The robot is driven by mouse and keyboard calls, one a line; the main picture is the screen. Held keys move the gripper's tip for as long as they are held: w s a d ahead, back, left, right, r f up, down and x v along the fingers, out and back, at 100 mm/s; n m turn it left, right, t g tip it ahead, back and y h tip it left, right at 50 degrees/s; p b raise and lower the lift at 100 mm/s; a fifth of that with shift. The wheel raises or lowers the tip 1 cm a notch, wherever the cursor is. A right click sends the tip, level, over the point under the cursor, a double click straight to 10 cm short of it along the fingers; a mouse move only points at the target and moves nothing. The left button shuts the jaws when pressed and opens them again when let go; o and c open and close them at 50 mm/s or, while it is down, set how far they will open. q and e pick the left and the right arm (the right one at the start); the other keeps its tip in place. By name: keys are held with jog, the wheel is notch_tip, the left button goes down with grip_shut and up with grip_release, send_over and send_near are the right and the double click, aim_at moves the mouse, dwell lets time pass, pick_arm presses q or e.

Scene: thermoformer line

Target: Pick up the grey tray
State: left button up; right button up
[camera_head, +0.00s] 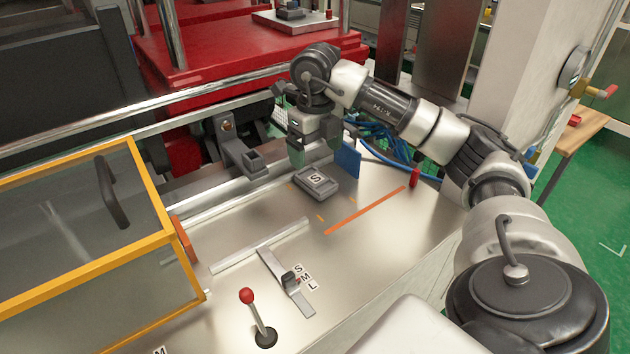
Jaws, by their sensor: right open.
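A small grey tray (328,194) with a white label marked "S" lies flat on the metal table top, near the middle of the view. My right gripper (299,162) points down just behind and slightly left of the tray in the picture. Its jaws are open, and I see nothing held between them. Its fingertips are small and dark here, so I cannot tell whether they touch the tray. My left gripper is not in view.
A blue plate (347,163) stands right behind the tray. An orange strip (365,210) marks the table to its right. A red-knobbed lever (257,318), a slider with S, M, L labels (286,282) and a yellow-framed guard (150,190) stand nearer and left.

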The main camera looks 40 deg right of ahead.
aim_at(316, 179)
notch_tip(316, 179, down, 3)
jog(key=shift+r, duration=0.1)
jog(key=f, duration=0.5)
jog(key=shift+w+d+f, duration=0.2)
jog(key=shift+w+d, duration=0.05)
jog(key=shift+w, duration=0.05)
jog(key=c, duration=1)
jog(key=shift+r, duration=0.1)
